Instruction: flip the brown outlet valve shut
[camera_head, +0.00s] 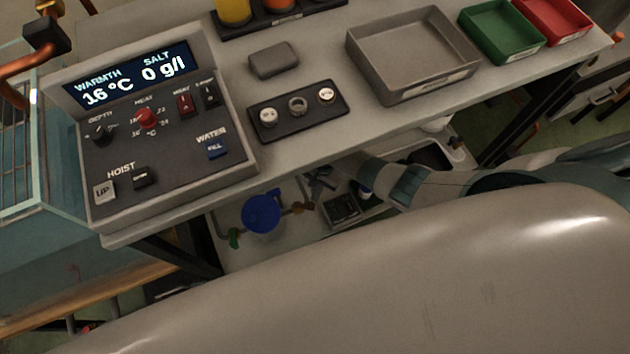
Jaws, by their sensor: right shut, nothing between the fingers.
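The brown outlet valve (302,208) is small in the head view, on the right side of a blue round cylinder (261,213) below the bench. Its exact handle angle is too small to tell. A green valve (234,238) sits on the cylinder's left side. My right gripper (318,184) reaches in from the right under the bench edge. It is shut and empty, just above and to the right of the brown valve. I cannot tell whether it touches the valve. My left gripper is not in view.
The bench (310,147) overhangs the low shelf. On it are a control panel (165,160) reading 16 °C and 0 g/l, a grey tray (412,55), a green tray (498,32) and a red tray (553,20). A dark box (340,209) lies right of the valve.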

